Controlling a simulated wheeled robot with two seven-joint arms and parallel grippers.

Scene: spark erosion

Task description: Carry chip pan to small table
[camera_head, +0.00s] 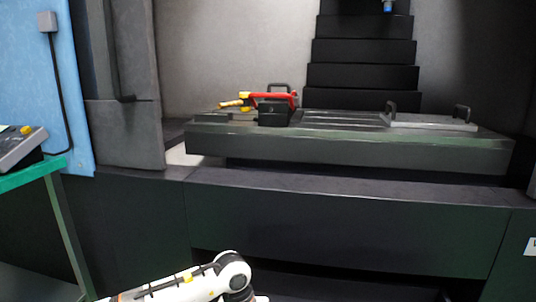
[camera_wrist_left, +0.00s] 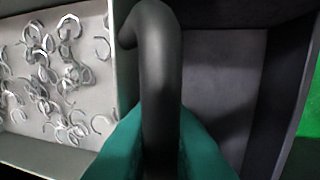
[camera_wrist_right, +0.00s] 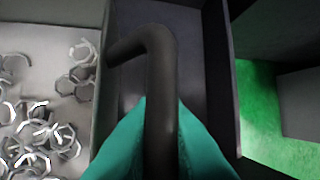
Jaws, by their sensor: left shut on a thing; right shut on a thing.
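The chip pan is a grey tray holding many curled metal chips. Its side wall shows in the left wrist view (camera_wrist_left: 120,90) and in the right wrist view (camera_wrist_right: 101,85). My left gripper (camera_wrist_left: 160,140) has its teal fingers shut around a black bent handle (camera_wrist_left: 158,65) beside the chips. My right gripper (camera_wrist_right: 160,140) is shut around another such handle (camera_wrist_right: 157,75). The head view shows neither the pan nor the grippers, only part of my white arm at the bottom. A green-topped table (camera_head: 35,177) stands at the left; I cannot tell whether it is the small table.
The machine's dark front (camera_head: 350,232) fills the middle of the head view. Above it lies a worktable (camera_head: 340,152) with a red-handled tool (camera_head: 275,105) and black handles. A control box (camera_head: 18,145) sits on the green top. Green floor (camera_wrist_right: 265,115) shows at right.

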